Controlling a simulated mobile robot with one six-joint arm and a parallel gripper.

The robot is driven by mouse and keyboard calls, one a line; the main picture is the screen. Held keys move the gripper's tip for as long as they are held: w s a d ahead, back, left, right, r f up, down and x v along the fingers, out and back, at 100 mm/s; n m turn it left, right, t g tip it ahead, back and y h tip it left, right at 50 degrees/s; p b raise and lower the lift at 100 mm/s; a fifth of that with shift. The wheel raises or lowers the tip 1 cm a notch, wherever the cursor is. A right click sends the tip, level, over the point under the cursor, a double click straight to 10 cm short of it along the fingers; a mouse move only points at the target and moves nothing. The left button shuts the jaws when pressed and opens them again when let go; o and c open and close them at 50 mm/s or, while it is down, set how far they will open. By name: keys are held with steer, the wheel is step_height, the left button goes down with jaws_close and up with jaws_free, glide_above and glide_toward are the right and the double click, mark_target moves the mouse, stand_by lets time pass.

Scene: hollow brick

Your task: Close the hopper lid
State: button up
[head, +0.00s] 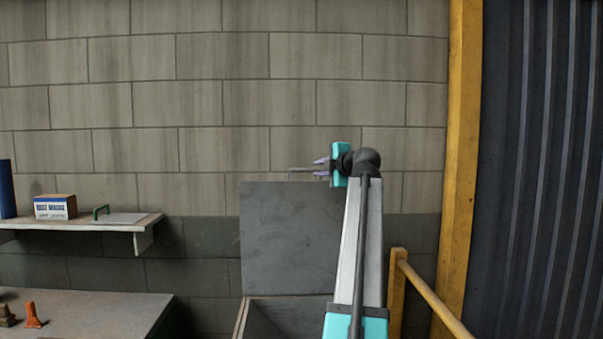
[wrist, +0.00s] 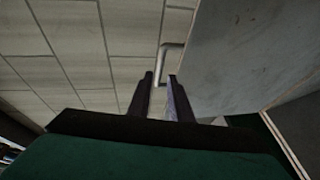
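The hopper lid (head: 290,240) is a grey metal panel standing upright, open, at the back of the hopper (head: 285,315). Its thin bar handle (head: 303,169) sticks up along the lid's top edge. In the wrist view the lid (wrist: 240,50) fills the upper right, and the handle (wrist: 164,58) bends down towards my fingertips. My gripper (head: 320,167) is at the right end of the handle, fingers pointing left. In the wrist view the fingers (wrist: 160,76) are apart, with the handle's near part seen between or just beyond their tips. I cannot tell whether they touch it.
A table (head: 90,310) with small orange and brown parts is below. A yellow rail (head: 432,295) and post (head: 459,150) stand at right.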

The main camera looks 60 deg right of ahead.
mark_target(305, 170)
steer(key=p+x, duration=0.4)
steer(key=x, duration=0.9)
steer(key=shift+w+d+f, duration=0.1)
steer(key=shift+w+d, duration=0.15)
steer(key=shift+c, duration=0.2)
jaws_close()
steer(key=shift+a, duration=0.25)
steer(key=shift+w+f, duration=0.1)
steer(key=shift+f, duration=0.05)
